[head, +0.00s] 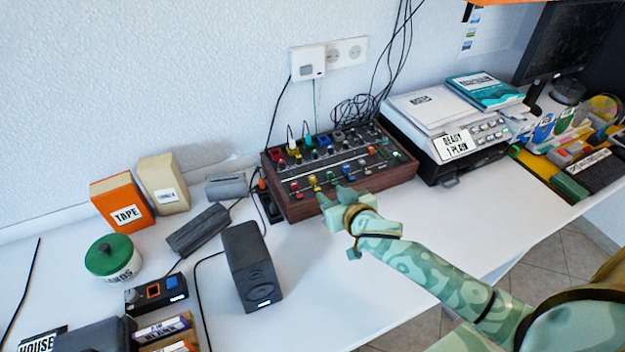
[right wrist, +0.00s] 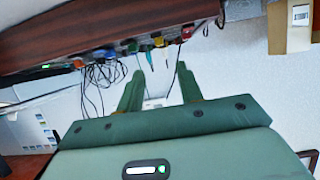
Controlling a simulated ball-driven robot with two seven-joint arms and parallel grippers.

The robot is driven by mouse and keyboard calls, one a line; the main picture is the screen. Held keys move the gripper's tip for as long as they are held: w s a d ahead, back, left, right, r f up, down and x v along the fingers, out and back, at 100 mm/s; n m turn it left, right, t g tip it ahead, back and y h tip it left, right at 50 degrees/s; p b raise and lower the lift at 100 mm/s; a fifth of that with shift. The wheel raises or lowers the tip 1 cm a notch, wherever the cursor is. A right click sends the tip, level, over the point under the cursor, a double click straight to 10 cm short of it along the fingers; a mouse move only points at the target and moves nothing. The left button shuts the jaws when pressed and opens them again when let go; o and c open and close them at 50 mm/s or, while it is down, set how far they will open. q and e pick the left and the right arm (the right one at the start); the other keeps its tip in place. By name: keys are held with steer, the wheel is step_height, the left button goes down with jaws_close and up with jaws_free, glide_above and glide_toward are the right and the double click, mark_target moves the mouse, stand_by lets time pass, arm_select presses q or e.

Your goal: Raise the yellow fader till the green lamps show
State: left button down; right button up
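A wooden-sided mixer (head: 345,205) stands on the white desk against the wall, with rows of coloured knobs on its dark top. A yellow fader cap (head: 312,180) sits near its front edge, between a red and a green one. In the right wrist view a yellow cap (right wrist: 157,40) shows beyond and between my fingers, apart from them. My right gripper (head: 338,196) is at the mixer's front edge, close to the front row; in the right wrist view (right wrist: 159,72) its fingers are apart with nothing between them. My left gripper is out of view.
A black speaker (head: 252,267) stands left of the mixer's front. A printer (head: 445,135) stands close on its right. Cables (head: 355,108) lie behind it. Boxes and a green-lidded jar (head: 110,258) are at the left. The desk in front is clear.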

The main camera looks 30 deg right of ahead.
mark_target(313, 179)
steer(key=b+x, duration=0.4)
steer(key=x, duration=0.7)
steer(key=shift+f, duration=0.2)
steer(key=shift+w, duration=0.1)
jaws_close()
